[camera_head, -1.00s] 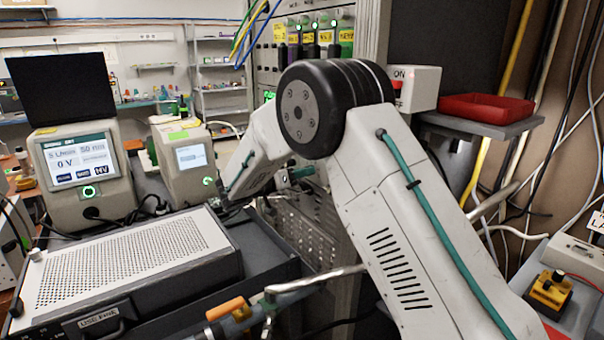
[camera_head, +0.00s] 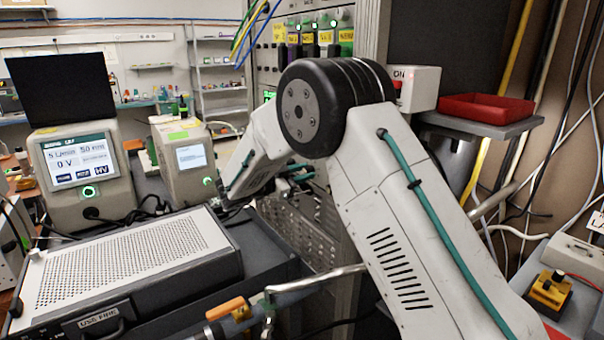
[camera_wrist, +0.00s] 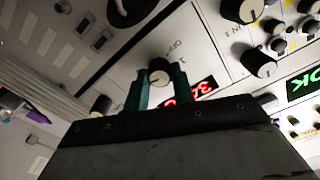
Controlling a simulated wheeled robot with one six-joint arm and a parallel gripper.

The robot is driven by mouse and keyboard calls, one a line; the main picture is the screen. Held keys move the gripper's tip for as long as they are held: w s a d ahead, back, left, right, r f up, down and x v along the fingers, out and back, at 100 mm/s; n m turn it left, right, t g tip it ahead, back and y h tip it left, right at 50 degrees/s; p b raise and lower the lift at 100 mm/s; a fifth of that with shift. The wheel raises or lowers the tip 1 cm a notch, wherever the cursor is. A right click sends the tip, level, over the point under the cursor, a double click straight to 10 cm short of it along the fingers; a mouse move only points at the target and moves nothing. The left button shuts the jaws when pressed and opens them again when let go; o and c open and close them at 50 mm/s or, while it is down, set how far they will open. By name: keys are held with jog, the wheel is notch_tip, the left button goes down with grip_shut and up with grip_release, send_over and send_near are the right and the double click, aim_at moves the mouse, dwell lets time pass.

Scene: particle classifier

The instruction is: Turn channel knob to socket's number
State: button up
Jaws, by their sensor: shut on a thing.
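In the wrist view, a small knob (camera_wrist: 159,72) with a pale face and dark side sits on a light panel. The fingertips of my gripper (camera_wrist: 159,88) stand on either side of it and are shut on it. Dark lettering and marks are printed on the panel around the knob. A red digital display (camera_wrist: 204,88) glows just right of the fingers, partly hidden by them, so its reading is unclear. No socket can be made out for certain. In the head view my arm hides the gripper and the knob.
More knobs, one of them large (camera_wrist: 259,63), and a green display (camera_wrist: 303,84) lie to the right in the wrist view. The head view shows a perforated grey box (camera_head: 130,262), a red tray (camera_head: 487,108) and a rack with coloured cables (camera_head: 248,35).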

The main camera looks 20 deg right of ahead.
jog(key=shift+m, duration=0.5)
jog(key=o, duration=1)
jog(key=v, duration=0.7)
jog(key=shift+a, duration=0.4)
